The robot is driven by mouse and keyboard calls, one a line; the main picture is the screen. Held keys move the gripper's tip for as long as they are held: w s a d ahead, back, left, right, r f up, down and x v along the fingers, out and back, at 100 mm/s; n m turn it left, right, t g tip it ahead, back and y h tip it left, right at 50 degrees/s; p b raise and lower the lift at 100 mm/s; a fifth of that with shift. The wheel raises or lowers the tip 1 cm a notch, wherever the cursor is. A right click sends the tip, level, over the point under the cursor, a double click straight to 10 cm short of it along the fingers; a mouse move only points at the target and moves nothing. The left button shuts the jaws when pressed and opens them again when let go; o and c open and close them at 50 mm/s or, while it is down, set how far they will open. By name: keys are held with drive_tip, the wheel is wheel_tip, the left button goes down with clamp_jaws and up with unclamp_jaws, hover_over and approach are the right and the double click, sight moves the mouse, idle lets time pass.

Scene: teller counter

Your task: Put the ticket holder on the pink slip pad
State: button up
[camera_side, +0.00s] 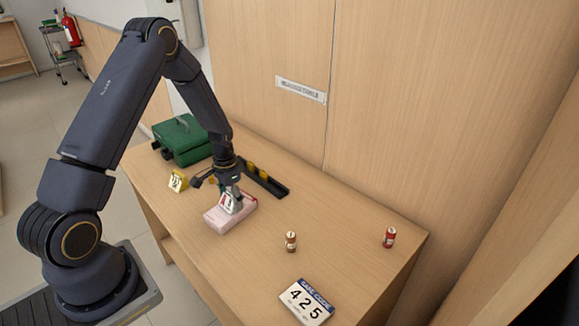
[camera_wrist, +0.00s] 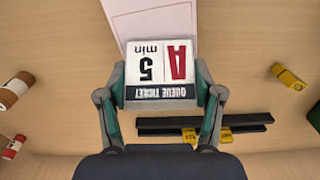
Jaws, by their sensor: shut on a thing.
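The ticket holder (camera_wrist: 160,62) is a small white block with a red "A", "5 min" and a dark "QUEUE TICKET" band. My gripper (camera_wrist: 162,88) is shut on its two sides in the wrist view. The pink slip pad (camera_side: 222,219) lies on the counter, directly below my gripper (camera_side: 231,196) in the side view. There the ticket holder (camera_side: 228,204) is low over the pad, partly hidden by the fingers. I cannot tell whether it touches the pad. In the wrist view the pad (camera_wrist: 142,18) shows beyond the holder, its near part hidden.
A black rail (camera_side: 268,181) with yellow pieces lies behind the pad. A green box (camera_side: 181,139) and yellow number marker (camera_side: 178,181) stand to the left. A brown roll (camera_side: 291,241), red roll (camera_side: 389,237) and "425" sign (camera_side: 307,302) are to the right, with bare counter between.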

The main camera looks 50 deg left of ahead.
drive_tip(key=shift+f, duration=0.15)
drive_tip(key=o, duration=1.1)
drive_tip(key=shift+o, duration=0.2)
wheel_tip(320, 180, up, 12)
wheel_tip(320, 180, up, 8)
drive_tip(key=t, duration=0.1)
hover_over(230, 194)
drive_tip(key=s+d, duration=0.1)
drive_tip(key=d, duration=0.3)
drive_tip(key=s+d+r+t, duration=0.4)
drive_tip(key=s+d+r, duration=0.8)
drive_tip(key=s, duration=0.4)
drive_tip(key=shift+d+r+t, duration=0.2)
drive_tip(key=shift+d+t, duration=0.1)
drive_tip(key=shift+d, duration=0.25)
